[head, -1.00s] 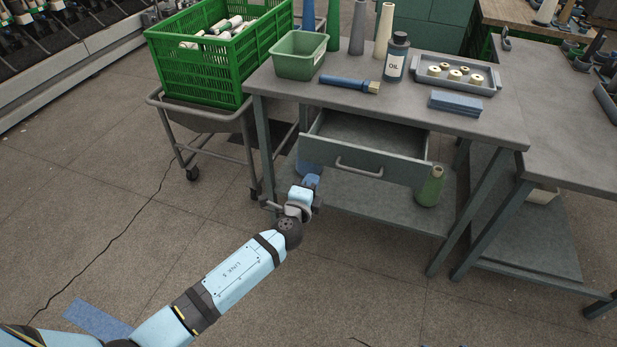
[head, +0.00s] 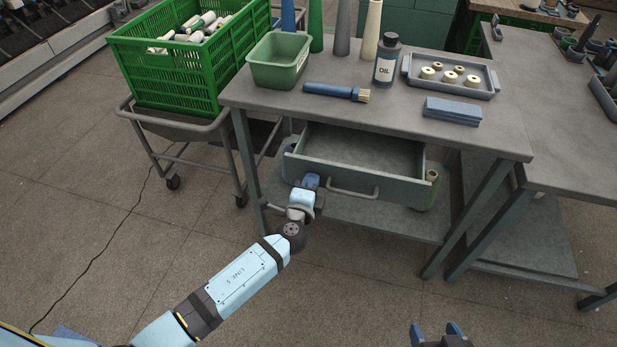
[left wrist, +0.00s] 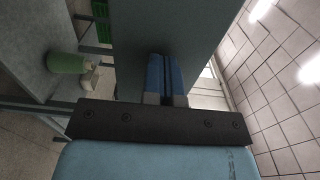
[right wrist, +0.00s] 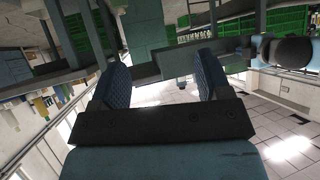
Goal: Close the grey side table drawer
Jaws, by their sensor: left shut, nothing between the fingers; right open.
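The grey side table (head: 480,135) has its drawer (head: 400,187) pulled out, and the drawer looks empty. A bar handle (head: 352,192) runs across the middle of the drawer front. My left gripper (head: 311,181) is shut and empty, at the left part of the drawer front, left of the handle. In the left wrist view its fingers (left wrist: 165,78) point at the grey drawer front (left wrist: 160,30); I cannot tell whether they touch it. My right gripper (head: 438,332) is open and empty, low at the bottom edge of the head view. Its spread fingers show in the right wrist view (right wrist: 163,85).
On the tabletop are a green bin (head: 278,62), a brush (head: 335,91), an oil bottle (head: 386,62), a tray of spools (head: 450,76) and blue blocks (head: 452,110). A cart with a green crate (head: 180,80) stands at left. Floor in front is clear.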

